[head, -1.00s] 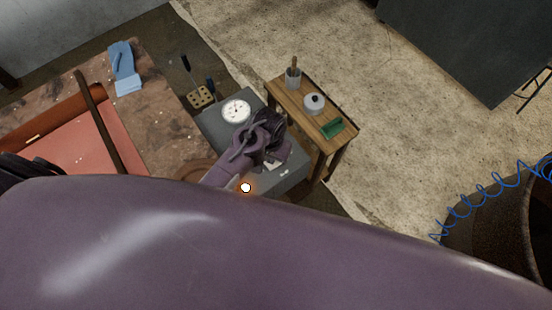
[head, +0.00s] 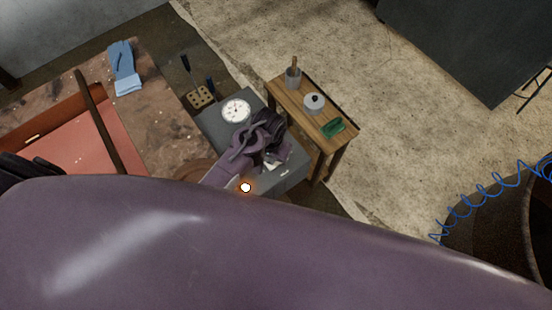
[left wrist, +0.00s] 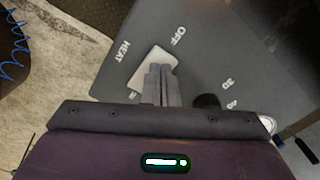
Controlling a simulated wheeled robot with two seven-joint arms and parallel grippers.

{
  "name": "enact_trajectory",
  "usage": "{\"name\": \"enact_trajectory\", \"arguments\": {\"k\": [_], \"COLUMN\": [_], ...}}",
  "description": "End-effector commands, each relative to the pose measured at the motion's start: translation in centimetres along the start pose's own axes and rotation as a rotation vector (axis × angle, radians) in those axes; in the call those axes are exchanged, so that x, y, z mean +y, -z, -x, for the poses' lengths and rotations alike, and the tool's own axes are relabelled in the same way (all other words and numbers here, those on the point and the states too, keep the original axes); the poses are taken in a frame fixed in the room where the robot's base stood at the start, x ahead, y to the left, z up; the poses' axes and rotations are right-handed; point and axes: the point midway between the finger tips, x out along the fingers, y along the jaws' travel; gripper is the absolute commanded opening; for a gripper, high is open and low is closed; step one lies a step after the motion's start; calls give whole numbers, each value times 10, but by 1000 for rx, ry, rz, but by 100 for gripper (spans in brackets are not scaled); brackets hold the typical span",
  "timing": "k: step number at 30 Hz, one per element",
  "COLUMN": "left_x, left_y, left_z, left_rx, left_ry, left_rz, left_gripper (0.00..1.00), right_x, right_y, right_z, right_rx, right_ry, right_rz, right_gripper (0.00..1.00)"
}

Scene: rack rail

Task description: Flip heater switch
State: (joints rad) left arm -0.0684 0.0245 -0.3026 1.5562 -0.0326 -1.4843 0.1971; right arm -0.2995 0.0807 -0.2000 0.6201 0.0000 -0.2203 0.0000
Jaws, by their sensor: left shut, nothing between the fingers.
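The heater is a grey box (head: 213,124) with a round white dial (head: 236,111) on its top, in the middle of the head view. In the left wrist view its dark face (left wrist: 215,50) carries the words HEAT and OFF, with a pale switch plate (left wrist: 150,68) between them. My left gripper (head: 272,158) is over the box. In the left wrist view its fingers (left wrist: 161,72) are together, with their tips over the switch plate; I cannot tell whether they touch it. The fingers hide part of the switch. My right gripper is not in view.
A small wooden table (head: 284,89) with a grey cup (head: 293,78), a round lidded pot (head: 314,103) and a green item (head: 333,127) stands right of the heater. A workbench (head: 150,107) with a blue glove (head: 123,65) and a red tray (head: 62,142) is left.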

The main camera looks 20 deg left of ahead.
Motion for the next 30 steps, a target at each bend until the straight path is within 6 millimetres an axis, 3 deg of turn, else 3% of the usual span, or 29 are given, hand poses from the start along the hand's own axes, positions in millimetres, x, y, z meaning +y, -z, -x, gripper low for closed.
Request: {"name": "enact_trajectory", "arguments": {"k": [30], "left_x": [0], "left_y": [0], "left_z": [-16], "left_rx": [1], "left_ry": [-1], "left_rz": [0], "left_gripper": [0], "right_x": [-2], "right_y": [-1], "right_z": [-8], "right_rx": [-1], "right_ry": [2], "right_rz": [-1], "right_gripper": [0]}}
